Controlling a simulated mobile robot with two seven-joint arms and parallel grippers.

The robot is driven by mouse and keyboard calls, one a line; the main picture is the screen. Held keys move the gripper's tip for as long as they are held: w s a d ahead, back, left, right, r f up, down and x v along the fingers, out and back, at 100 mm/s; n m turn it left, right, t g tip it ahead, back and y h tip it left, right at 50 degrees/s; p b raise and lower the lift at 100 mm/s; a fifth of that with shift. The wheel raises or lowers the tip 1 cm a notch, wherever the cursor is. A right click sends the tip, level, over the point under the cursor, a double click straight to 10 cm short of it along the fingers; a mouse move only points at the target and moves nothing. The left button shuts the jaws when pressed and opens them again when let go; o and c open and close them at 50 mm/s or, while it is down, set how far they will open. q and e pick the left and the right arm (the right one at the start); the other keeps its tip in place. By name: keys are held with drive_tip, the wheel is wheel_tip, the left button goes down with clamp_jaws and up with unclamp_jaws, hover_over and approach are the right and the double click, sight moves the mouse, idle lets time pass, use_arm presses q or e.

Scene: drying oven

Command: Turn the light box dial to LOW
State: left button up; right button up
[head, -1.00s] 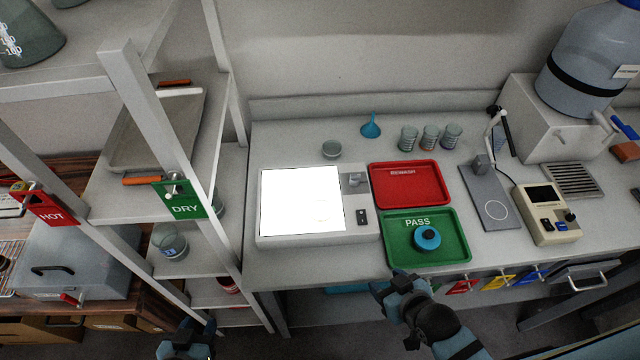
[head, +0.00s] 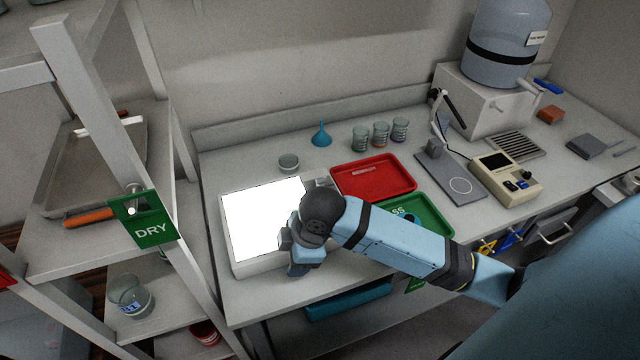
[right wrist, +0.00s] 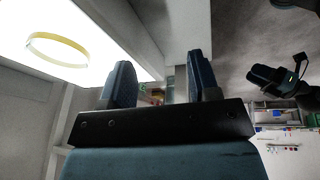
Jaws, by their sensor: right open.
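The light box (head: 232,240) stands on the bench at the left, its top panel glowing white. A grey knob (head: 322,182) shows at the back of its right-hand strip. My right arm covers the rest of that strip, and no dial marking is readable. My right gripper (head: 294,258) is over the right front part of the box. In the right wrist view the fingers of my right gripper (right wrist: 160,85) are apart with nothing between them. A bright surface with a yellowish ring (right wrist: 58,50) fills that view's upper left. My left gripper is not in the head view.
A red tray (head: 375,178) and a partly hidden green tray (head: 430,215) lie right of the light box. A small glass dish (head: 288,162), a blue funnel (head: 321,135) and several beakers (head: 380,134) stand behind. A shelf rack (head: 75,110) rises close at the left.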

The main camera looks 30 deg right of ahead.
drive_tip(key=w+d+r+n, duration=0.1)
drive_tip(key=w+d, duration=0.1)
drive_tip(key=w, duration=0.1)
drive_tip(key=w+d+r+n+h, duration=0.1)
drive_tip(key=w+d, duration=0.1)
drive_tip(key=w, duration=0.1)
drive_tip(key=w+d+r+n+g, duration=0.1)
drive_tip(key=w+d+r, duration=0.1)
drive_tip(key=w, duration=0.1)
drive_tip(key=shift+w+d+n+h, duration=0.1)
drive_tip(key=shift+d+n+h, duration=0.25)
drive_tip(key=shift+n+h, duration=0.05)
drive_tip(key=n+g+h, duration=0.1)
approach(321, 179)
drive_tip(key=f, duration=1)
drive_tip(key=shift+w+d+f, duration=0.1)
drive_tip(key=shift+w+f, duration=0.15)
drive_tip(key=shift+f, duration=0.1)
drive_tip(key=c, duration=0.9)
